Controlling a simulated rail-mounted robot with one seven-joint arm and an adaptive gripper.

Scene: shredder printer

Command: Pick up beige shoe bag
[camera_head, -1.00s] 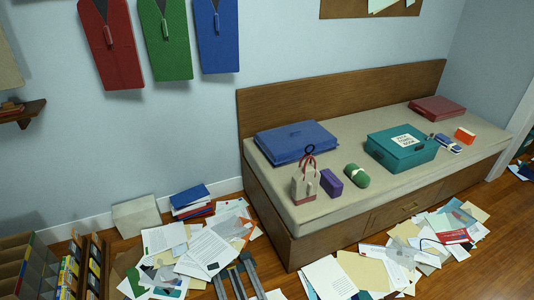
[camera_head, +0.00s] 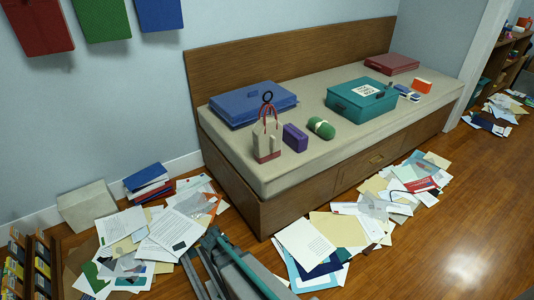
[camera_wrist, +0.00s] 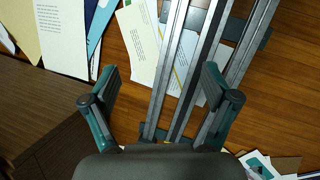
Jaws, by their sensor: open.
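The beige shoe bag (camera_head: 267,142) stands upright near the front edge of the bench cushion in the head view. It has a reddish base, red handles and a dark ring at the top. It is not visible in the wrist view. My gripper (camera_wrist: 160,82) is open and empty in the wrist view, with its two fingers spread wide. It faces the floor, above metal rails and loose papers, apart from the bag.
A purple block (camera_head: 295,138) stands close right of the bag, then a green roll (camera_head: 321,128). A blue case (camera_head: 250,105) lies behind the bag. A teal box (camera_head: 362,99) sits farther right. Papers (camera_head: 175,228) cover the floor before the bench (camera_head: 345,150).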

